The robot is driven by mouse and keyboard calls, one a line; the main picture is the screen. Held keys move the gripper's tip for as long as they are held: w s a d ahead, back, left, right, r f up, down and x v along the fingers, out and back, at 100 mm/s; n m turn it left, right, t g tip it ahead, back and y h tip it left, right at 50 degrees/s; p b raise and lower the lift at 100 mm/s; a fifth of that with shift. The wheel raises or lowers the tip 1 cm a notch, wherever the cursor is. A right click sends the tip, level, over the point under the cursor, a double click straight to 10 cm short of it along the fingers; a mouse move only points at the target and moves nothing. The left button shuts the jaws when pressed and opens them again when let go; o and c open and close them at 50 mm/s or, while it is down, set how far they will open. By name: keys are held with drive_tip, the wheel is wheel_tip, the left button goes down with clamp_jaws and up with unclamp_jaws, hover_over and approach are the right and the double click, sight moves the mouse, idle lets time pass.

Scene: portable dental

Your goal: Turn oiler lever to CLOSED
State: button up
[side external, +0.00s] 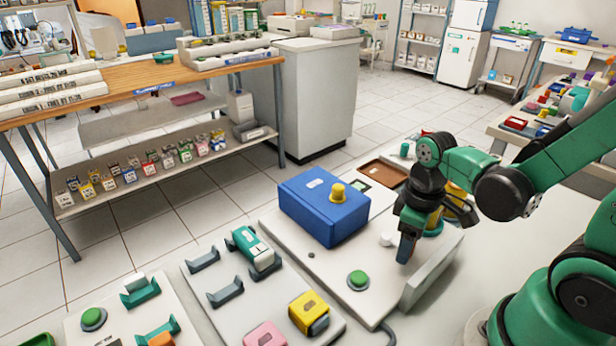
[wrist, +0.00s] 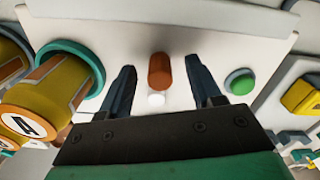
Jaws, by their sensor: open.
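My gripper (wrist: 160,68) is open, with its two dark fingers either side of a reddish-brown cylindrical piece (wrist: 159,71) in the wrist view. A gap shows on both sides of that piece. It may be the oiler lever, but no label or CLOSED mark is readable. A small white knob (wrist: 156,99) sits just below it in the picture. In the side external view my gripper (side external: 432,232) points down over the right part of a pale panel (side external: 310,275). The white knob (side external: 387,239) shows left of the fingers there; the brown piece is hidden.
Yellow canisters with teal collars (wrist: 70,62) stand close left of the fingers in the wrist view. A green button (wrist: 239,82) is at the right. A blue box (side external: 322,207) with a yellow knob stands on the panel. Fixtures with yellow (side external: 308,312) and pink blocks lie in front.

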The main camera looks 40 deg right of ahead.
drive_tip(key=shift+r, duration=0.1)
drive_tip(key=shift+r, duration=2.7)
drive_tip(key=shift+w+a+r+t, duration=0.15)
drive_tip(key=shift+w+a+t, duration=0.05)
drive_tip(key=shift+w+t, duration=0.1)
drive_tip(key=w+a+r+m+t, duration=0.3)
drive_tip(key=w+a+r+t, duration=0.1)
drive_tip(key=w+t, duration=0.1)
drive_tip(key=shift+r+t, duration=0.35)
drive_tip(key=shift+t, duration=0.45)
drive_tip(key=shift+o, duration=0.2)
drive_tip(key=shift+w, duration=0.1)
